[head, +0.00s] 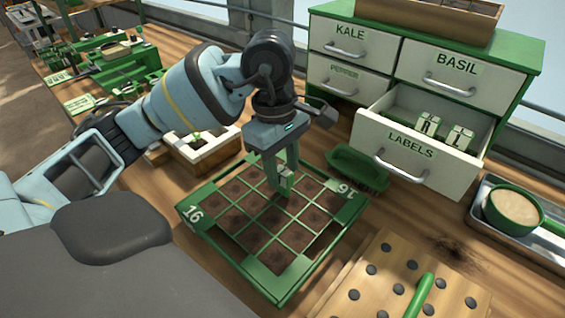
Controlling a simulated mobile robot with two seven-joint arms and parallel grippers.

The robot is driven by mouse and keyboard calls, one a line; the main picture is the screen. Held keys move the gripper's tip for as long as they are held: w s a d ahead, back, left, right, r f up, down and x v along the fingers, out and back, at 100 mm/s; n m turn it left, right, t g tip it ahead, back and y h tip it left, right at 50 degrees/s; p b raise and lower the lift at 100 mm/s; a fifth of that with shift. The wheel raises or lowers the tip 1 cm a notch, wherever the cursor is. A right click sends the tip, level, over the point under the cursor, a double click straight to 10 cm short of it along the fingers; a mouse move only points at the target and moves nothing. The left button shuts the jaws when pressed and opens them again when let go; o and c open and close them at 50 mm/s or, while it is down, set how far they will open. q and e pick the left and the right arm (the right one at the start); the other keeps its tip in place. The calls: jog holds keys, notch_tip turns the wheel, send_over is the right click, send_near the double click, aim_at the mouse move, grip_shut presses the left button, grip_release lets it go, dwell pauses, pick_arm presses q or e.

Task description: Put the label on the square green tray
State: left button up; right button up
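The square green tray (262,281) lies on the wooden bench in the middle of the head view. It has a grid of soil-filled cells and the number 16 on two corners. My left gripper (283,181) points down over the tray's far middle part. A small white label (286,181) shows between its fingertips, and the fingers look shut on it. I cannot tell whether the label touches the soil. My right gripper is not in view.
An open drawer marked LABELS (418,165) holds two more white labels. A green brush (357,169) lies behind the tray. A wooden board with dark pegs (395,285) and a green handle is at front right. A green cup (512,210) stands at far right.

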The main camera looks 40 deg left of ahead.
pick_arm(q)
jog(key=shift+r, duration=0.1)
jog(key=shift+r, duration=0.3)
notch_tip(320, 180, up, 12)
jog(key=a+p, duration=0.1)
jog(key=p, duration=0.1)
jog(key=shift+a+f, duration=0.25)
jog(key=shift+c, duration=0.5)
dwell(0.7)
